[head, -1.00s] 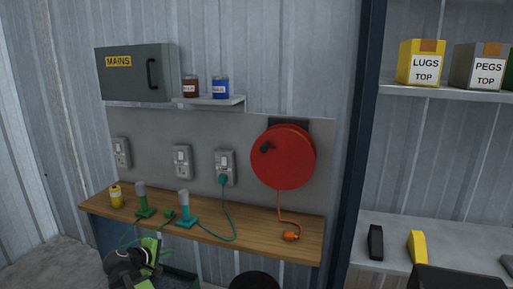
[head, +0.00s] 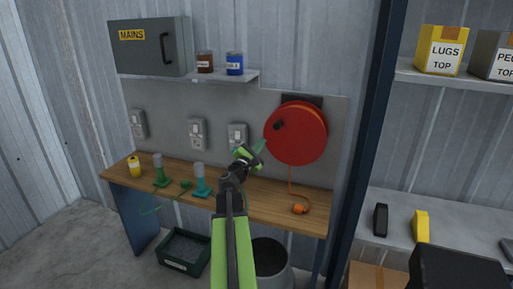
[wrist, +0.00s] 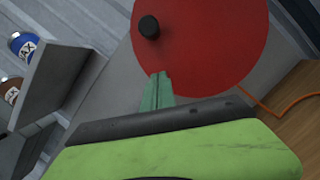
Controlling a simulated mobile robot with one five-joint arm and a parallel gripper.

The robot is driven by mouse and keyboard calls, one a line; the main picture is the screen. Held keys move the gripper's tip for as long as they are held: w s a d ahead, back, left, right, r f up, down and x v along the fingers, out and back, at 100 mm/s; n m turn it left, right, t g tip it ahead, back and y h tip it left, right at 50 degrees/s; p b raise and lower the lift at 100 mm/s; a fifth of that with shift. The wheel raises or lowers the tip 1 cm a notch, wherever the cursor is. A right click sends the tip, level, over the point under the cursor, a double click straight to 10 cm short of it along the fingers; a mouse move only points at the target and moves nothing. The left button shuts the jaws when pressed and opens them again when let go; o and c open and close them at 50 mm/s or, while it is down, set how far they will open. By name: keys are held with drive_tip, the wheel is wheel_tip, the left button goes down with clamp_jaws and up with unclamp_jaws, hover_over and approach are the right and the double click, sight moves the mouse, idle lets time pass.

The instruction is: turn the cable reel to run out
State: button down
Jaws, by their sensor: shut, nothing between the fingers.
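The red cable reel (head: 297,136) is mounted on the grey wall panel. It also fills the upper middle of the wrist view (wrist: 210,55). Its black knob (head: 278,125) is on the left part of its face and shows in the wrist view (wrist: 149,27). An orange cable (head: 290,182) hangs from the reel to an orange plug (head: 300,209) on the wooden bench. My gripper (head: 263,144) is in front of the panel at the reel's lower left. Its green fingers (wrist: 157,92) are shut and empty, apart from the knob.
The wooden bench (head: 257,208) runs below the panel, with a yellow can (head: 134,166) and two teal-green stands on it. A shelf (head: 228,75) with brown and blue tins is at upper left. A blue post (head: 366,120) stands right of the reel. A dark bin is under the bench.

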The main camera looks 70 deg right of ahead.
sight(271, 130)
drive_tip(key=x, duration=0.4)
drive_tip(key=shift+w+r+p, duration=0.1)
drive_tip(key=shift+p, duration=0.2)
drive_tip(key=s+r+p, duration=0.2)
drive_tip(key=p, duration=0.1)
drive_tip(key=shift+s+a+r, duration=0.2)
drive_tip(key=shift+s+r, duration=0.05)
drive_tip(key=shift+r, duration=0.15)
